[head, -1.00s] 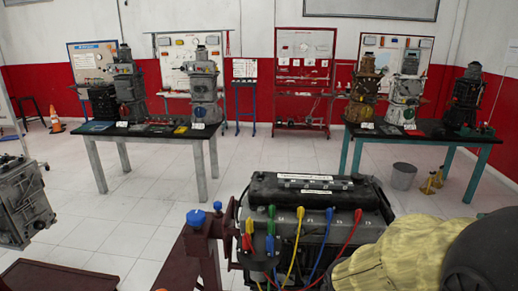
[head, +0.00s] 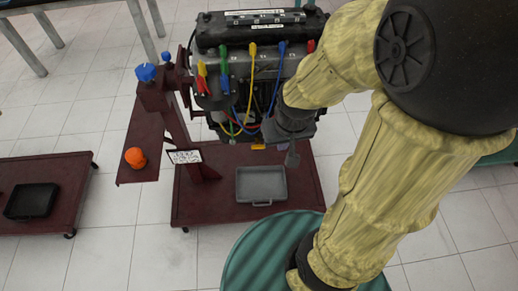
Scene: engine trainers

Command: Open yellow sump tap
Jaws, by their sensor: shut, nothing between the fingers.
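The engine (head: 262,62) with its black top cover is mounted on a dark red stand. A small yellow piece (head: 258,147), which looks like the sump tap, shows under the engine, above the stand's base. Its handle position is too small to tell. My gripper (head: 291,158) is just right of the yellow piece, with its fingers pointing down. It is shut with nothing in it, and I see a gap between it and the tap in the picture. My yellow-covered arm hides the engine's right side.
A grey tray (head: 261,185) sits on the red stand base (head: 205,205) below the engine. Coloured leads hang on the engine's front. An orange object (head: 135,158) lies on a side shelf. A red trolley with a black tray (head: 31,201) stands left. Floor is clear between them.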

